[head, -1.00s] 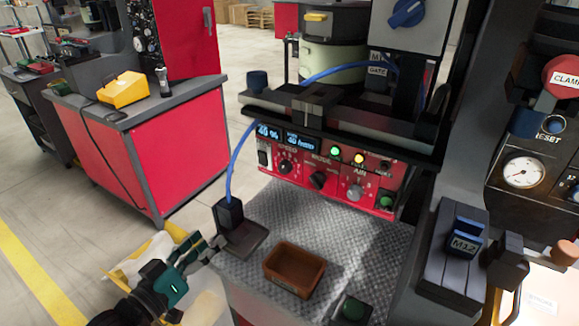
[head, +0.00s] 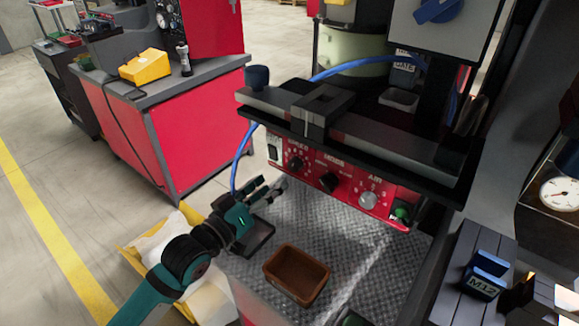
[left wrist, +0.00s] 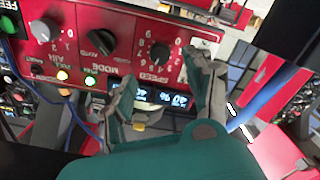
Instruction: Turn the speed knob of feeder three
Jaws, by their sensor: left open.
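The black speed knob (head: 296,163) is at the left of the red control panel (head: 345,184), under a grey rail. My left gripper (head: 268,187) is open, just below and left of this knob in the head view. In the left wrist view the panel appears upside down. There the speed knob (left wrist: 160,55) lies between the spread fingers of my left gripper (left wrist: 168,82), beyond the tips, with no visible contact. The lit displays (left wrist: 160,96) also show between the fingers. I cannot read a feeder number on the panel. My right gripper is not in view.
The black mode knob (head: 329,182) and grey air knob (head: 368,200) sit right of the speed knob. A brown tray (head: 297,275) stands on the textured grey surface. A blue hose (head: 240,160) hangs at the panel's left. The rail (head: 350,130) overhangs the panel.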

